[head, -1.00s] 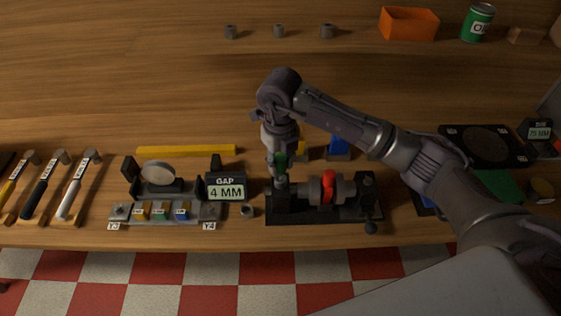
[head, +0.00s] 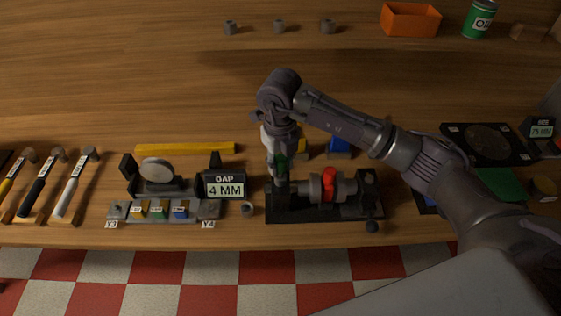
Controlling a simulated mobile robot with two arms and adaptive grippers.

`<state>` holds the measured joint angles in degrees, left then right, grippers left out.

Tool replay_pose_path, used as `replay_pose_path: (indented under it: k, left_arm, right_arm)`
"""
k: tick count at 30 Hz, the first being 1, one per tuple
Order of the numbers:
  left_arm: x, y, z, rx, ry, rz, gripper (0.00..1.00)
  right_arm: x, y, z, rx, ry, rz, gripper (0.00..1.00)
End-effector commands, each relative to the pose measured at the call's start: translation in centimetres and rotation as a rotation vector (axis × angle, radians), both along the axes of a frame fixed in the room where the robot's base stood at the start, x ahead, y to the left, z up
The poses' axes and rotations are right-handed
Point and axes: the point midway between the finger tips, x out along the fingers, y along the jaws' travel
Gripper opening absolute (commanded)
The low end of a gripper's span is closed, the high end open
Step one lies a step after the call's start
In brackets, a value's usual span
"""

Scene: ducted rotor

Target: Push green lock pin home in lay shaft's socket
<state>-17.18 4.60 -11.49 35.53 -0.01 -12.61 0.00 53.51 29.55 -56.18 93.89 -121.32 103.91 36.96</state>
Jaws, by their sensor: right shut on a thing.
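The green lock pin (head: 281,163) shows at the fingertips of my right gripper (head: 280,167). The gripper points down and is shut on the pin, above the left end of the black shaft fixture (head: 325,212). The lay shaft (head: 345,188), with a red ring (head: 329,184) around it, lies in that fixture. The pin's lower end and the socket are hidden by the fingers and the fixture, so I cannot tell how deep the pin sits. My left gripper is not in view.
A gap display reading 4 MM (head: 225,189) and a rack with small coloured blocks (head: 159,212) stand to the left. An orange bin (head: 410,19) and a green can (head: 479,19) stand at the back.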

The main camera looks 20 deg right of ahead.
Motion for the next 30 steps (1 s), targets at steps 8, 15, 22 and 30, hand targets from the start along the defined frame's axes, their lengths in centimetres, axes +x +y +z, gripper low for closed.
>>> replay_pose_path:
  k: [8, 15, 22, 30]
  left_arm:
    - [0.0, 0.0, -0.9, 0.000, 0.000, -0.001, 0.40]
    - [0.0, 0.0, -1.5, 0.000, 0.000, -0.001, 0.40]
    - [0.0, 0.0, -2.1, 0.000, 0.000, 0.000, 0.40]
    - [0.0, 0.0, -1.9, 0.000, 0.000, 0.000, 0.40]
  right_arm:
    - [0.0, 0.0, -1.0, -0.001, 0.000, 0.000, 0.00]
    - [0.0, 0.0, -1.7, -0.001, 0.000, 0.000, 0.00]
    - [0.0, 0.0, -2.4, -0.001, 0.000, -0.001, 0.00]
    - [0.0, 0.0, -2.2, 0.000, 0.000, 0.000, 0.60]
